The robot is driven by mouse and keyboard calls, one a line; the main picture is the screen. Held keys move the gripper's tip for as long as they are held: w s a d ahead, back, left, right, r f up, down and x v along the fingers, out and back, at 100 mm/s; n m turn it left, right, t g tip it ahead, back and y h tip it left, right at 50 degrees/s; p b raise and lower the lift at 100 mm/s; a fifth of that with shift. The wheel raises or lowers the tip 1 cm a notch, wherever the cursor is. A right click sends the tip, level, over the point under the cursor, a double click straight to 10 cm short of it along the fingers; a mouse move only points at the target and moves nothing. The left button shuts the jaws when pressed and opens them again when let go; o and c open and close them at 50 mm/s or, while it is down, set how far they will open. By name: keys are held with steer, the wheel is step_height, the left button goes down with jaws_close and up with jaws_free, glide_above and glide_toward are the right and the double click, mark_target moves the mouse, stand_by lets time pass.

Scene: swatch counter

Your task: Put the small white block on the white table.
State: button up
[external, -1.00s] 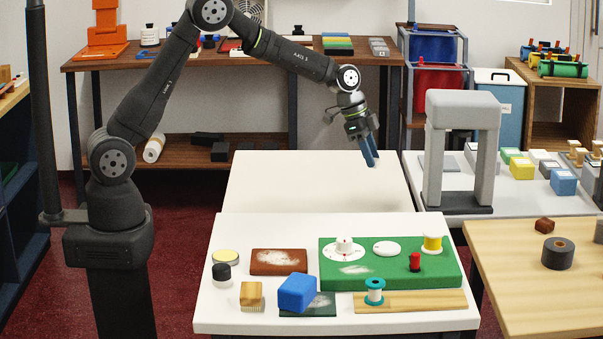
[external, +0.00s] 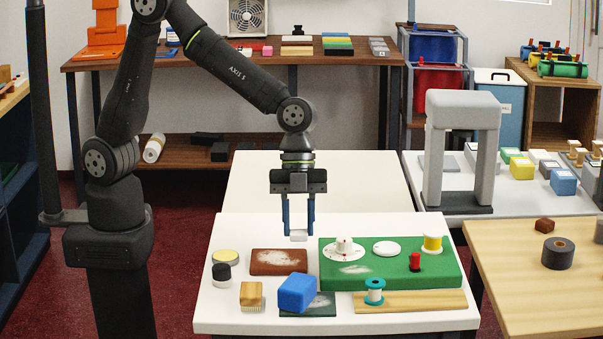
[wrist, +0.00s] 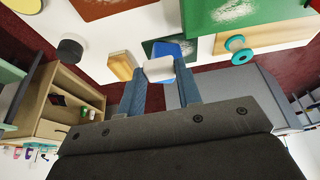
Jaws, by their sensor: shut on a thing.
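My gripper (external: 298,226) points down with its two blue fingers shut on the small white block (external: 298,235). The block is held between the fingertips, and in the wrist view the white block (wrist: 159,69) also sits between them. In the external view it appears near the rear edge of the front white table (external: 225,312), just behind the brown and green pads. A second white table (external: 250,190) stands behind the front one, and its top looks empty. The exact height of the block above the front table is hard to tell.
The front table holds a brown pad (external: 278,262), a green board (external: 447,273) with dials and spools, a blue block (external: 297,292), a wooden block (external: 251,293) and small jars. A grey arch (external: 462,100) stands to the right.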

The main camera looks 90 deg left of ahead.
steer(key=s+d+m+g, duration=0.1)
steer(key=s+d+m, duration=0.25)
steer(key=s, duration=0.55)
steer(key=s+d+r+m+g+y, duration=0.1)
steer(key=s+d+m, duration=0.25)
steer(key=s, duration=0.55)
steer(key=s+d+m+g, duration=0.15)
steer(key=s+d, duration=0.35)
steer(key=s, duration=0.5)
glide_above(211, 308)
steer(key=w+a, duration=0.1)
steer(key=shift+m, duration=0.45)
step_height(211, 308, down, 7)
steer(key=shift+a+r, duration=0.1)
steer(key=shift+f, duration=2)
steer(key=shift+f, duration=0.1)
steer(key=o, duration=0.9)
steer(key=shift+o, duration=0.2)
